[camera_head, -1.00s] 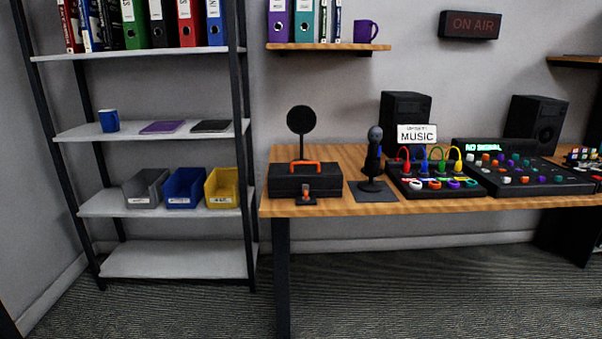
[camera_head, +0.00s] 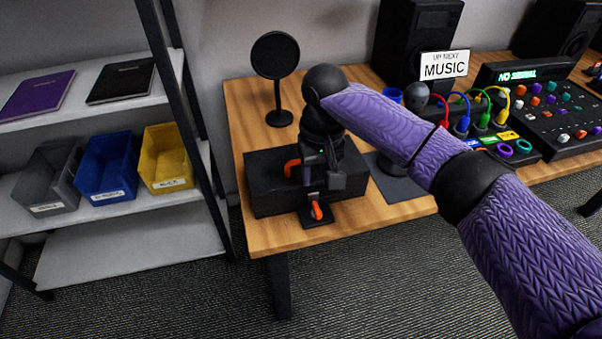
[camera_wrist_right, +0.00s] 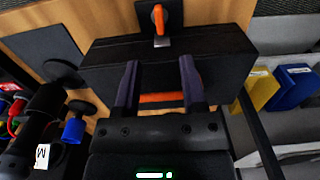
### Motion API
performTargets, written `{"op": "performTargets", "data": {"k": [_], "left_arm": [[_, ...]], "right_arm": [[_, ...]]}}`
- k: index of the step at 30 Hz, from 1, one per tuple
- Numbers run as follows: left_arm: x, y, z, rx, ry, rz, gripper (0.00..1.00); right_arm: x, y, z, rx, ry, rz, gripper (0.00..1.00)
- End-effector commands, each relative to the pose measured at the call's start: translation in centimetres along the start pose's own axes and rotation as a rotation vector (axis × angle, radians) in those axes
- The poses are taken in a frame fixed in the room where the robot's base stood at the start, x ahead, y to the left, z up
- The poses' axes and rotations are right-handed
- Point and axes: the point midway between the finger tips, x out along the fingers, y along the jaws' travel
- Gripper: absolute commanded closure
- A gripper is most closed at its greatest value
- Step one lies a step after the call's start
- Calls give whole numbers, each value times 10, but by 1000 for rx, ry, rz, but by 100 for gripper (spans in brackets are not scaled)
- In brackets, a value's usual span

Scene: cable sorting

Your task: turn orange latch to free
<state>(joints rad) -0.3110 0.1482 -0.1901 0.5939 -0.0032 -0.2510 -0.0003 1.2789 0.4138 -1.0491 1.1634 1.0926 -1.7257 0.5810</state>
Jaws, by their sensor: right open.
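The orange latch (camera_head: 317,210) sits on a small dark plate at the front of a black case (camera_head: 263,190) on the desk. In the right wrist view the latch (camera_wrist_right: 158,18) is at the top, its orange lever pointing away from the case (camera_wrist_right: 215,50). The case's orange handle (camera_head: 291,167) is partly hidden by my right gripper (camera_head: 324,180) in the head view. In the right wrist view my right gripper (camera_wrist_right: 160,64) is open and empty above the case, with the handle (camera_wrist_right: 160,98) showing between its fingers. My left gripper is not in view.
A round black pop filter (camera_head: 275,60) stands behind the case. A microphone base (camera_head: 400,185), a cable panel with coloured leads (camera_head: 510,150) and a mixer (camera_head: 560,110) are to the right. A shelf with grey, blue and yellow bins (camera_head: 167,160) is at left.

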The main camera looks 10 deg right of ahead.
Motion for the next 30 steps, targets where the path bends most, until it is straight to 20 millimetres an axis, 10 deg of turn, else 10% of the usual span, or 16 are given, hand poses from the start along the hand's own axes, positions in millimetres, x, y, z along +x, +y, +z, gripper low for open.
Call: {"op": "performTargets", "data": {"k": [12, 24, 30], "left_arm": [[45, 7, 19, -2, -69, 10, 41], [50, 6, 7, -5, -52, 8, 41], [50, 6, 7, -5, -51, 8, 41]], "right_arm": [[86, 1, 0, 0, -6, 3, 47], [98, 0, 0, 0, 0, 2, 47], [98, 0, 0, 0, 0, 2, 87]]}}
